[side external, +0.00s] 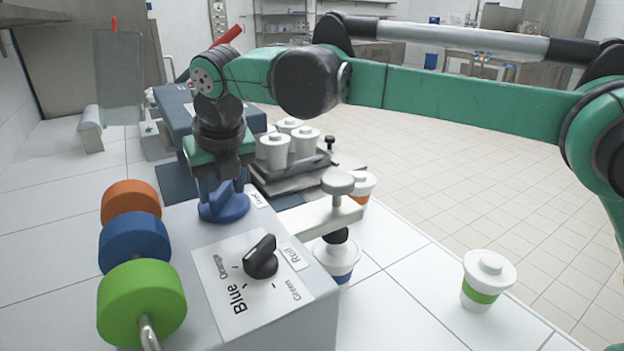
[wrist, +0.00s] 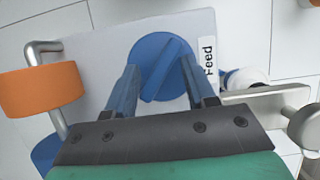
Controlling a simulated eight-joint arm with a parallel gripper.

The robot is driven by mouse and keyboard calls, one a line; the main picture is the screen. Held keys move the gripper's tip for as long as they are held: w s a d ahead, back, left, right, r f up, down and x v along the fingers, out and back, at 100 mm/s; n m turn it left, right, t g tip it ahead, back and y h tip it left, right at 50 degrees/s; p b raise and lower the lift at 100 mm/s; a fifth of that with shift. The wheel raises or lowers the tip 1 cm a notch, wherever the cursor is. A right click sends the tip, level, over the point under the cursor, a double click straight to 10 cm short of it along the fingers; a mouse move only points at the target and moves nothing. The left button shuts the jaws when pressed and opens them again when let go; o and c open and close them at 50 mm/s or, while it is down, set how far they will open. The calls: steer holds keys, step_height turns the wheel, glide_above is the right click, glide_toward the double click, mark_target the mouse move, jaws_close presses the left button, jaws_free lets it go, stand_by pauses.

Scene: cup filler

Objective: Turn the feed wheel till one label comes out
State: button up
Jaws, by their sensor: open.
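The feed wheel (side external: 222,209) is a blue round knob with a raised bar across it, on the grey machine top beside a white "Feed" tag (side external: 257,195). In the wrist view the wheel (wrist: 172,52) shows its bar slanting between my fingers. My gripper (side external: 221,188) points down over the wheel. Its blue fingers are open, one on each side of the bar, with gaps visible in the wrist view (wrist: 158,76). I cannot tell whether the fingertips touch the wheel's face. I cannot make out a label that has come out.
Orange (side external: 130,202), blue (side external: 134,243) and green (side external: 141,303) rolls stand left of the machine. A black selector knob (side external: 261,258) is in front. A white arm (side external: 318,222) reaches over a blue-banded cup (side external: 338,258). A green-banded cup (side external: 487,280) stands right; white cups (side external: 275,151) sit behind.

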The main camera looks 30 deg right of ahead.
steer(key=shift+m, duration=0.4)
steer(key=v, duration=0.5)
steer(key=shift+d+r, duration=0.3)
steer(key=d+f+m+t+y, duration=0.2)
steer(key=d+m+y, duration=0.1)
steer(key=d+m, duration=1.9)
steer(key=s+f+m+h, duration=0.1)
steer(key=s+f+m, duration=0.3)
steer(key=s+m, duration=0.2)
steer(key=s+f+m+h, duration=0.2)
steer(key=s+f+m, duration=0.2)
steer(key=s+m, duration=0.3)
steer(key=shift+s+a+t, duration=0.25)
steer(key=shift+s+t, duration=0.05)
steer(key=shift+s, duration=0.7)
steer(key=shift+f, duration=0.1)
